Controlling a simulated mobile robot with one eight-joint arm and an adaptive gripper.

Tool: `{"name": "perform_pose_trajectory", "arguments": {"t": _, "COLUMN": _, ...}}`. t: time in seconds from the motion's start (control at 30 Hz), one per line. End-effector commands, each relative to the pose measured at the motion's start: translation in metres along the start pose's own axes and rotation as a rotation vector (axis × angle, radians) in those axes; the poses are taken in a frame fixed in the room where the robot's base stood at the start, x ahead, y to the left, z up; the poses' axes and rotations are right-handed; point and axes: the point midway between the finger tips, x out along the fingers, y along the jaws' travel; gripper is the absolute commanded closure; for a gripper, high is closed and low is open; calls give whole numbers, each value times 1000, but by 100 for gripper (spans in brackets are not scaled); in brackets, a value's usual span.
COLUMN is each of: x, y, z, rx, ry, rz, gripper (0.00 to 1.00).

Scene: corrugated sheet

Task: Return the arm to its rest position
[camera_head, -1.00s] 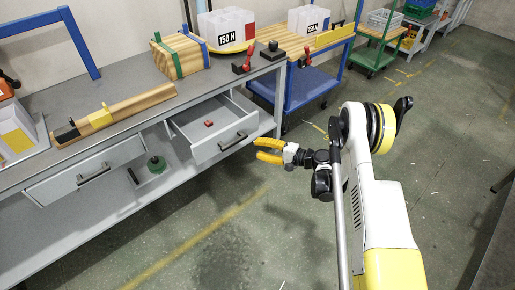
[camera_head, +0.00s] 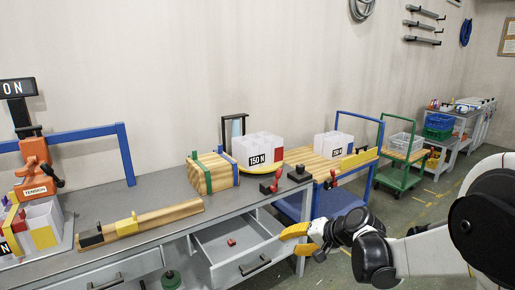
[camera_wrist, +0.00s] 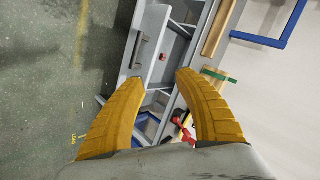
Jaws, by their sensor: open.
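My gripper (camera_head: 297,240) has yellow fingers and is held in the air in front of the right end of the workbench, near the open drawer (camera_head: 218,244). In the wrist view my gripper (camera_wrist: 158,80) shows its two curved fingers spread apart with nothing between them. The bench and drawer lie beyond the fingertips. My white arm reaches in from the right edge of the head view.
The grey workbench (camera_head: 160,195) holds a strapped wood block (camera_head: 212,174), a white 150 N box (camera_head: 258,150) and a long wood bar (camera_head: 150,218). A small red block (camera_head: 231,242) lies in the drawer. A blue cart (camera_head: 335,202) and green cart (camera_head: 400,178) stand right.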

Motion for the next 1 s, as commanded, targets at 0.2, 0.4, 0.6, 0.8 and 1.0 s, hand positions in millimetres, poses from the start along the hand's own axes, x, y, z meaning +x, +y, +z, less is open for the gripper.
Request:
{"name": "perform_pose_trajectory", "arguments": {"t": 0.2, "x": -83, "y": -13, "z": 47, "rx": -152, "ry": 31, "rz": 177, "gripper": 61}}
{"name": "perform_pose_trajectory", "arguments": {"t": 0.4, "x": -151, "y": -2, "z": 98, "rx": -299, "ry": 62, "rz": 335, "gripper": 61}}
{"name": "perform_pose_trajectory", "arguments": {"t": 0.6, "x": -205, "y": 26, "z": 147, "rx": -448, "ry": 91, "rz": 479, "gripper": 61}}
{"name": "perform_pose_trajectory", "arguments": {"t": 0.8, "x": -232, "y": 50, "z": 174, "rx": -542, "ry": 109, "rz": 569, "gripper": 61}}
{"name": "perform_pose_trajectory", "arguments": {"t": 1.0, "x": -238, "y": 57, "z": 179, "rx": -569, "ry": 114, "rz": 592, "gripper": 61}}
